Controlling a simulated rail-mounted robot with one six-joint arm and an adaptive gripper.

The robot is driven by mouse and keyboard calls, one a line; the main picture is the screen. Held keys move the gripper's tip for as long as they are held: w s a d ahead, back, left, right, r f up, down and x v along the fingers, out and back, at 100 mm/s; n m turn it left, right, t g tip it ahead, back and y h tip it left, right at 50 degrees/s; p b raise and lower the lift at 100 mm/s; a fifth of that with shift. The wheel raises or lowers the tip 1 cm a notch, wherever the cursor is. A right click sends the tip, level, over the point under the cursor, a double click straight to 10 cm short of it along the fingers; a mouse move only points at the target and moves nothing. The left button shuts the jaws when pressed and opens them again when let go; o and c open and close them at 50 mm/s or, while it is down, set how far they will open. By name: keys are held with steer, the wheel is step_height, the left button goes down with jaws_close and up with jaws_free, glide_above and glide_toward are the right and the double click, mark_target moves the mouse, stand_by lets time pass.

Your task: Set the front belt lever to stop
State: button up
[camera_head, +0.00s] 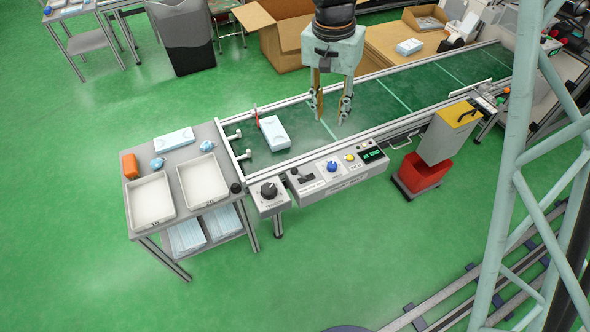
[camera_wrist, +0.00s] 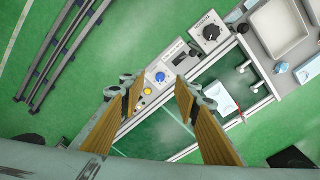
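The front control panel (camera_head: 340,176) runs along the near side of the conveyor belt (camera_head: 375,108). The small dark belt lever (camera_head: 306,177) sits at its left part, left of a blue button (camera_head: 332,166). The lever also shows in the wrist view (camera_wrist: 180,59), but its setting is too small to read. My gripper (camera_head: 329,105) hangs over the belt, behind the panel and apart from the lever. Its two fingers are spread, with nothing between them. In the wrist view the gripper (camera_wrist: 157,92) frames the panel's buttons.
A yellow button (camera_head: 350,157) and a lit display (camera_head: 372,155) sit right of the blue button. A black rotary knob (camera_head: 268,190) is left of the panel. A white-blue box (camera_head: 274,133) lies on the belt. A side table holds two white trays (camera_head: 151,198).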

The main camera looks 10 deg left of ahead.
steer(key=w+a+f+p, duration=0.1)
steer(key=a+f+p, duration=0.1)
steer(key=a+f, duration=0.5)
steer(key=p, duration=0.1)
glide_above(294, 169)
steer(key=a, duration=0.2)
step_height(294, 169, down, 10)
steer(key=shift+w+d+f+m+g+h, duration=0.2)
steer(key=shift+w+m+g+h, duration=0.1)
steer(key=shift+m+g+h, duration=0.1)
steer(key=shift+s+d+f+b, duration=0.1)
steer(key=shift+d+f+b, duration=0.15)
steer(key=shift+f, duration=2.05)
steer(key=shift+s+d+f+b, duration=0.1)
steer(key=shift+d+f, duration=0.2)
steer(key=shift+f, duration=1.95)
steer(key=shift+s+d+f+b, duration=0.1)
steer(key=shift+d+f+b, duration=0.15)
steer(key=shift+f, duration=2.05)
steer(key=shift+d, duration=0.1)
steer(key=shift+c, duration=0.5)
jaws_close()
